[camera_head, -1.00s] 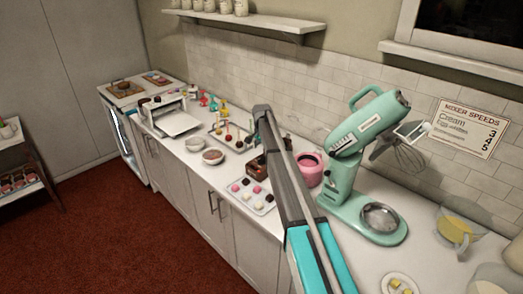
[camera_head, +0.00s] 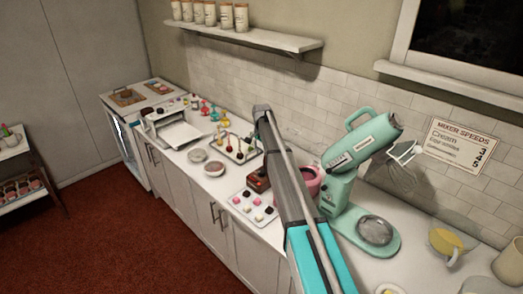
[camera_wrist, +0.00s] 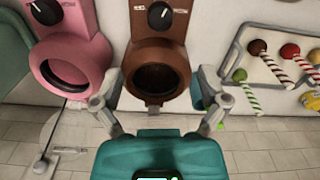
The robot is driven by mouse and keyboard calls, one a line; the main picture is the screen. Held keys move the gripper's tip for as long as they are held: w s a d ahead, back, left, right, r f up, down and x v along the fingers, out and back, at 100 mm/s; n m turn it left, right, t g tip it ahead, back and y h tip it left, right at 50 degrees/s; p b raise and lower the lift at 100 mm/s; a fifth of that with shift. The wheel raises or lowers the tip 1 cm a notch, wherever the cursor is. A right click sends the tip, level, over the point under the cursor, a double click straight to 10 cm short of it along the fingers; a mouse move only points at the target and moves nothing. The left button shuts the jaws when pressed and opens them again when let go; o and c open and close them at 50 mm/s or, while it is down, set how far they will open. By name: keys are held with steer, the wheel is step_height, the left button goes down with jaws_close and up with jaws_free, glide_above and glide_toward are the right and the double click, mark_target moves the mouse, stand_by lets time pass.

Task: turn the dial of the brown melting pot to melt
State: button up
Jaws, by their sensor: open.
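The brown melting pot (camera_wrist: 158,48) is in the middle of the wrist view, with its round dark opening facing me. Its black dial (camera_wrist: 160,14) with a white pointer mark is at the top edge; the lettering beside it is too small to read. My gripper (camera_wrist: 155,84) is open, its two fingers apart on either side of the pot's lower part, with nothing between them that I can tell is gripped. In the head view the brown pot (camera_head: 258,181) is partly hidden by my arm, and my gripper is not clearly visible.
A pink melting pot (camera_wrist: 70,55) with its own dial stands left of the brown one in the wrist view. Cake pops (camera_wrist: 268,52) lie on a tray to the right. In the head view, the green mixer (camera_head: 360,165) stands right of my arm and a sweets tray (camera_head: 252,207) sits near the counter edge.

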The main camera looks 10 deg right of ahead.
steer(key=s+f+n+b, duration=0.2)
steer(key=s+f+b, duration=0.2)
steer(key=s, duration=0.6)
steer(key=s+f+n+b, duration=0.2)
steer(key=s+f+b, duration=0.2)
steer(key=s, duration=0.6)
steer(key=s+f+n+b, duration=0.2)
steer(key=s+f+b, duration=0.2)
steer(key=s, duration=0.6)
steer(key=shift+s+f+b, duration=0.1)
steer(key=shift+b, duration=0.2)
steer(key=s+n, duration=0.3)
steer(key=s, duration=1.2)
steer(key=shift+s, duration=0.25)
